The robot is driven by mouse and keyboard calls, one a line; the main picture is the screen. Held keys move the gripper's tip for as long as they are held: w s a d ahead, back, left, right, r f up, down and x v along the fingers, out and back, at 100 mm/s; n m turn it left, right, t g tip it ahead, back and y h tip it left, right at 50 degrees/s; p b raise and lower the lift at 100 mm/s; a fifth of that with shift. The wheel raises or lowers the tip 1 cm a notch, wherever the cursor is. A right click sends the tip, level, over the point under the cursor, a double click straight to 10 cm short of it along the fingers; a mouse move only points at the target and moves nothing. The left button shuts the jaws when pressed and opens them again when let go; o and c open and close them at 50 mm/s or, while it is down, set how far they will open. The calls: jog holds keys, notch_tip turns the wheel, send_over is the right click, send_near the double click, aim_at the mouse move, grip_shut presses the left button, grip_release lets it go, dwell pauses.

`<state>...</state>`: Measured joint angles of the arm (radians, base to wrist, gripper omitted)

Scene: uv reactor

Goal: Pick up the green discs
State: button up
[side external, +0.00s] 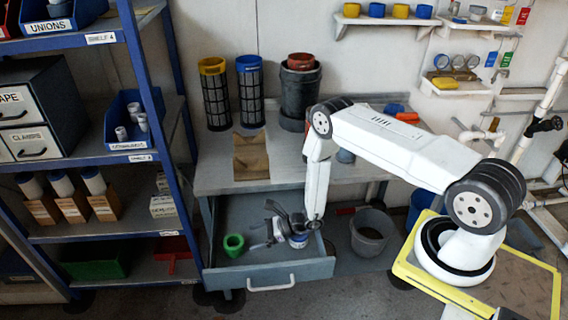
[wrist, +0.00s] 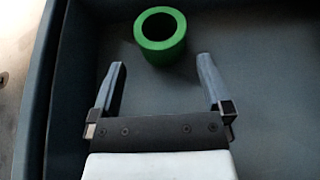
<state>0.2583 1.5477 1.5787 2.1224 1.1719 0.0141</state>
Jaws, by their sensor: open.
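One green ring-shaped piece (side external: 234,244) sits on the floor of the open grey drawer (side external: 262,270), near its left side. In the wrist view the green ring (wrist: 160,36) shows a round opening and lies just beyond my fingertips, roughly centred between them. My gripper (side external: 259,236) is inside the drawer area, to the right of the ring. In the wrist view my gripper (wrist: 161,70) has its two fingers spread wide with nothing between them. No other green disc shows in the drawer.
The drawer's walls surround the ring, with bare floor around it. The workbench (side external: 215,178) is above and behind. A blue shelf rack (side external: 150,95) stands at the left. A grey bucket (side external: 371,232) stands right of the drawer.

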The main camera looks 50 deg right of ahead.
aim_at(241, 240)
jog(key=shift+x, duration=1.35)
jog(key=shift+x, duration=2.55)
jog(key=c, duration=1)
